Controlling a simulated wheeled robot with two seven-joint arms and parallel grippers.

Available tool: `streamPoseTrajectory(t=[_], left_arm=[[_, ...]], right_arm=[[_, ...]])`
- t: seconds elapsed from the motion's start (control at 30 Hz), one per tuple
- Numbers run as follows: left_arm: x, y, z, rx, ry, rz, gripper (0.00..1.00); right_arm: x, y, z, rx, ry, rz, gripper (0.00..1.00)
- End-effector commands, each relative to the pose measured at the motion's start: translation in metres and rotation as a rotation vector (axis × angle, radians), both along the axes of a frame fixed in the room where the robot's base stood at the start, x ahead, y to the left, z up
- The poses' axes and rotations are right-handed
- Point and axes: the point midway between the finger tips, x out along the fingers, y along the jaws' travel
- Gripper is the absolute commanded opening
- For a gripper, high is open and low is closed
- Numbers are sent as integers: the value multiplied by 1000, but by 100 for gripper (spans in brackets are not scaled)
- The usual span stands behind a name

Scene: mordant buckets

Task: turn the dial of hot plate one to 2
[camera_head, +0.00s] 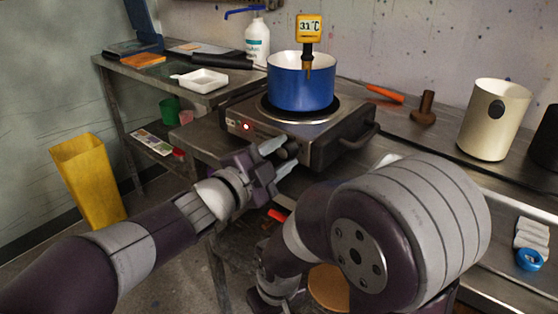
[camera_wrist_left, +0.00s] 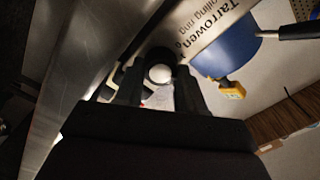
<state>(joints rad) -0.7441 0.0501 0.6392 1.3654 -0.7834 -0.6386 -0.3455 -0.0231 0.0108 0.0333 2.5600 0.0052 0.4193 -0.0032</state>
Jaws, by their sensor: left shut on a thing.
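Hot plate one (camera_head: 325,150) is a metal box with a black ring on top and a red lamp lit on its front. Its dial (camera_head: 287,152) is a dark knob at the front right, partly hidden by my fingers. My left gripper (camera_head: 284,156) reaches in from the left and is shut on the dial. In the left wrist view the dial (camera_wrist_left: 160,74) shows a pale round face between the two dark fingers (camera_wrist_left: 160,88). The dial's setting cannot be read. My right arm is folded at the lower middle, and its fingers cannot be made out.
A blue pot (camera_head: 302,85) with a yellow thermometer (camera_head: 309,28) reading about 31 °C stands on the hot plate. A white tray (camera_head: 203,80) and a white bottle (camera_head: 257,43) are behind left. A cream canister (camera_head: 494,118) stands right. A yellow bin (camera_head: 88,180) is on the floor.

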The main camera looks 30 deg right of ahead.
Motion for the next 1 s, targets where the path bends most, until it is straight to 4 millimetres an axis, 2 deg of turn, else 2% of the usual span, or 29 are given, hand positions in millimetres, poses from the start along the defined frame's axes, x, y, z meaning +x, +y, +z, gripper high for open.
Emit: streamPoseTrajectory(t=[0.6, 0.63, 0.7, 1.0], left_arm=[[0, 0, -1, 17, -36, 0, 8], [0, 0, -1, 17, -36, 0, 42], [0, 0, -1, 17, -36, 0, 64], [-1, 4, 0, 17, -36, 0, 64]], right_arm=[[0, 0, -4, 0, 0, 0, 0], [0, 0, -4, 0, 0, 0, 0], [0, 0, -4, 0, 0, 0, 0], [0, 0, -3, 0, 0, 0, 0]])
